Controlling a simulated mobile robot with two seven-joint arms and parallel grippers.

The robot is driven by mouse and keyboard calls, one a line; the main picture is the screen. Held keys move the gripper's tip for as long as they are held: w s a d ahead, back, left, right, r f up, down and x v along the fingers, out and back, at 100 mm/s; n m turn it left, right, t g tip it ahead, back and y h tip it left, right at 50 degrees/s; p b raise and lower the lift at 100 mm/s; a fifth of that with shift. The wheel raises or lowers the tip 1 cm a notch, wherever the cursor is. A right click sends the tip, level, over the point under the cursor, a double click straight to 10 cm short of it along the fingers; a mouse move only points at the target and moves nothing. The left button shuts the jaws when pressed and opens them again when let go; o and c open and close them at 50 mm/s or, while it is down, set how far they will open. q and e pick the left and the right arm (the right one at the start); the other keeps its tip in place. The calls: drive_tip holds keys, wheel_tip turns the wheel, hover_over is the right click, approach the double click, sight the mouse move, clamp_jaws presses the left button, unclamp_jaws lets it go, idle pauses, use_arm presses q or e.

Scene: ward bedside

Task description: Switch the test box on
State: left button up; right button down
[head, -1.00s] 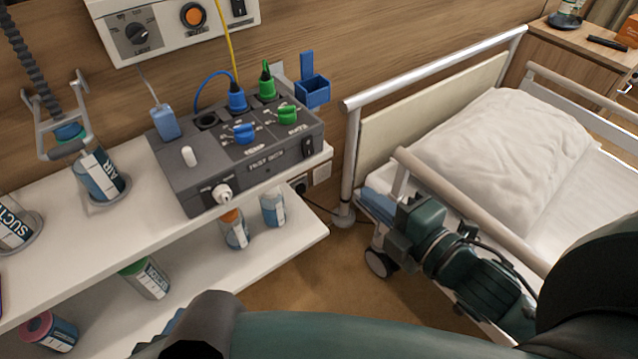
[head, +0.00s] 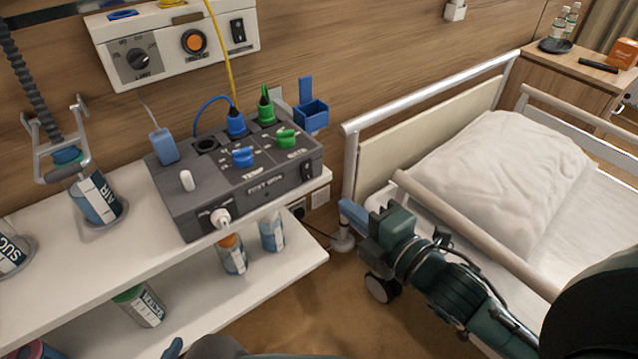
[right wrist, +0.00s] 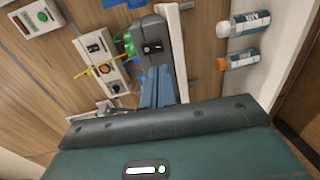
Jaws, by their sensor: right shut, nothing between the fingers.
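The dark grey test box (head: 240,190) stands on the white shelf. It has a blue knob, a green knob and plugged leads on top. A black rocker switch (head: 307,170) sits at the right end of its front face; it also shows in the right wrist view (right wrist: 152,47). Its on or off position is too small to tell. My right gripper (head: 353,214) is shut and empty, its blue fingers (right wrist: 155,88) pointing at the box's switch end, apart from it in the head view. Only a blue tip of my left gripper (head: 172,348) shows at the bottom edge.
A wall unit (head: 175,45) hangs above the box. The bed rail (head: 470,235) runs close beside my right arm. Bottles stand on the lower shelf (head: 285,275). A blue holder (head: 311,115) is on the wall right of the box.

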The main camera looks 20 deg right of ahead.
sight(308, 178)
drive_tip(key=x, duration=0.8)
drive_tip(key=shift+w, duration=0.15)
drive_tip(key=shift+w+a+f, duration=0.1)
drive_tip(key=shift+w+a, duration=0.1)
drive_tip(key=shift+w, duration=0.15)
